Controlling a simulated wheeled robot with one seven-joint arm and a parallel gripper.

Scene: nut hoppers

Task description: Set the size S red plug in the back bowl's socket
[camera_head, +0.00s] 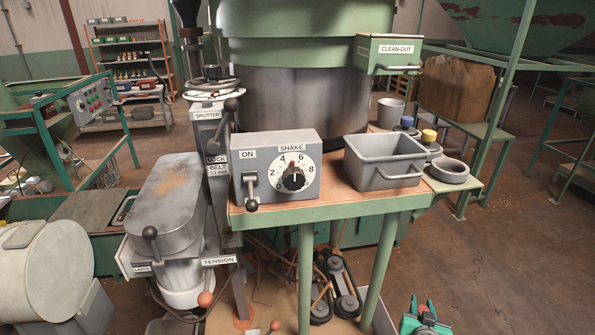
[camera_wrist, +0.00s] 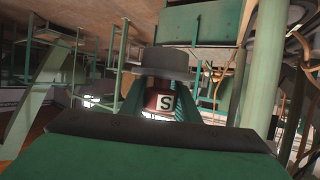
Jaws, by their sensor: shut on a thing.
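My gripper (camera_head: 425,318) shows at the bottom edge of the head view, low and to the right of the green table. In the wrist view its jaws (camera_wrist: 162,105) are shut on the red plug (camera_wrist: 150,100), which bears a white S label. A wide grey round piece (camera_wrist: 165,62) shows just above the label; I cannot tell whether it belongs to the plug. On the table's right side stand a bowl with a blue plug (camera_head: 406,121), one with a yellow plug (camera_head: 429,135), and a front bowl (camera_head: 449,171) with no plug visible. Which is the back bowl is unclear.
A grey bin (camera_head: 385,162) and the SHAKE control box (camera_head: 276,168) stand on the table. A grey cup (camera_head: 391,113) stands behind the bowls. Green table legs (camera_head: 380,260) and an upright post (camera_head: 508,85) are obstacles. The floor (camera_head: 510,255) on the right is open.

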